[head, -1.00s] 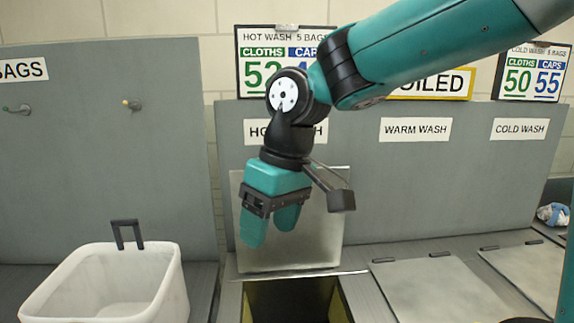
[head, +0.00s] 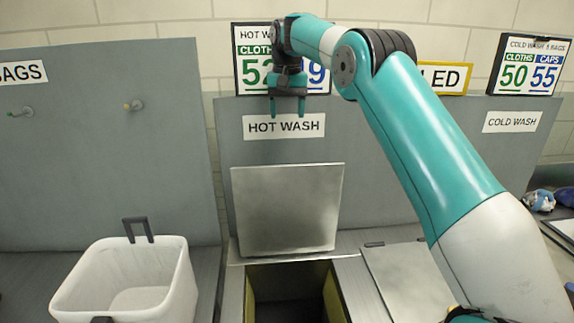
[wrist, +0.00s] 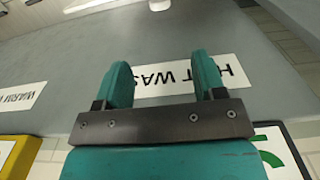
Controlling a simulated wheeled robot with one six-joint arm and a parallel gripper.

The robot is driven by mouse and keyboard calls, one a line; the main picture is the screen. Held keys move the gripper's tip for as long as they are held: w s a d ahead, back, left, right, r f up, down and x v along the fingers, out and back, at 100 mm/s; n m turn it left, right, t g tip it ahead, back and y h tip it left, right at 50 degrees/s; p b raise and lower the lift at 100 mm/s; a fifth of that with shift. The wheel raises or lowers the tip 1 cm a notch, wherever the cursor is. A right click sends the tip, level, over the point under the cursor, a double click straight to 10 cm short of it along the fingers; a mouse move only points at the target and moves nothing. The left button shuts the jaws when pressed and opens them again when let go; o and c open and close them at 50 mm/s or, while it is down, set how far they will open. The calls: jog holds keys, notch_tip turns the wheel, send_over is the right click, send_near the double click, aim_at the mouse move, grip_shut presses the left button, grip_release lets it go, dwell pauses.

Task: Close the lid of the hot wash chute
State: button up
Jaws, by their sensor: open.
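The hot wash chute lid (head: 287,209) is a square metal plate standing raised at the back of its opening, leaning toward the grey back panel. The chute opening (head: 287,292) below it is uncovered and dark inside. The HOT WASH label (head: 284,125) is on the panel above the lid. My gripper (head: 288,112) is high up in front of the panel, just above that label and well above the lid. Its two teal fingers (wrist: 165,85) are apart with nothing between them. The lid does not show clearly in the wrist view.
A white bin (head: 135,282) with a dark handle stands left of the chute. A flat closed metal lid (head: 405,280) lies right of the opening, partly behind my arm. Count signs (head: 527,65) stand along the panel's top. Blue and white cloths (head: 545,199) lie at far right.

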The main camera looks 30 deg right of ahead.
aim_at(287, 168)
notch_tip(287, 168, down, 17)
jog(key=p, duration=0.3)
